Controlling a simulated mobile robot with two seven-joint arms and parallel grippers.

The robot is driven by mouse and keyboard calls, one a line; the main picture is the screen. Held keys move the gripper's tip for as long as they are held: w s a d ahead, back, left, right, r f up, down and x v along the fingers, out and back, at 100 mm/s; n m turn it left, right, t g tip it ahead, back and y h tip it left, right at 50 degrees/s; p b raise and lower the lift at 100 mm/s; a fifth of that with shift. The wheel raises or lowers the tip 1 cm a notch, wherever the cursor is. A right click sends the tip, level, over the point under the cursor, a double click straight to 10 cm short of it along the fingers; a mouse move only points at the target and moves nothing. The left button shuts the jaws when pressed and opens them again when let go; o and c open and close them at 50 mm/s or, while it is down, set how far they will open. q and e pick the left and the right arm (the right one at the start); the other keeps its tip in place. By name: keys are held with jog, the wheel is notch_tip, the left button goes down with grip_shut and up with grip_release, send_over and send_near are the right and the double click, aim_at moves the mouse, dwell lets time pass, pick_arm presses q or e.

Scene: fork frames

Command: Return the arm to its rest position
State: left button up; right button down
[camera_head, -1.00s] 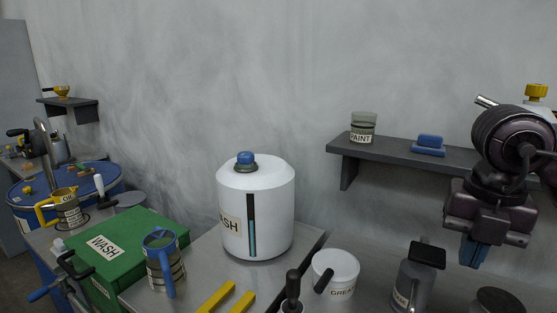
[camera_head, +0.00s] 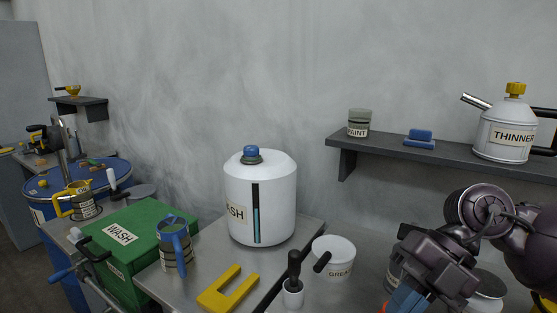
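My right arm comes in from the right edge. My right gripper (camera_head: 405,300) is low at the bottom right, pointing down and left, with its blue fingers partly cut off by the frame edge. I cannot tell whether the fingers are apart or closed, and no held object shows. The arm is in front of a dark can and a light-lidded container, hiding parts of both. My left gripper is not in view.
A WASH tank (camera_head: 262,205), GREASE tub (camera_head: 335,248), yellow U-shaped piece (camera_head: 228,290) and blue-handled mug (camera_head: 176,250) stand on the metal bench. A green WASH box (camera_head: 148,225) is left. The wall shelf (camera_head: 385,147) holds a THINNER can (camera_head: 503,138) and PAINT jar (camera_head: 359,122).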

jog(key=w+a+f+m+t+y, duration=0.35)
jog(key=m+t+y, duration=0.35)
jog(key=y, duration=0.6)
jog(key=w+d+f+m+t+h, duration=0.1)
jog(key=d+f+m+t+h, duration=0.3)
jog(key=f+m+t+h, duration=0.35)
jog(key=w+d+f+m+t+h, duration=0.2)
jog(key=d+f+m+t+h, duration=0.35)
jog(key=m+t, duration=0.4)
jog(key=s+d+f+m+g+h, duration=0.2)
jog(key=s+f+m+g+h, duration=0.2)
jog(key=s+f, duration=0.3)
jog(key=s+d+f+m+g+h, duration=0.3)
jog(key=s+f, duration=0.4)
jog(key=f, duration=0.7)
jog(key=shift+s+m+g+h, duration=0.15)
jog(key=shift+m+g+h, duration=0.35)
jog(key=shift+g, duration=0.5)
jog(key=shift+d, duration=0.1)
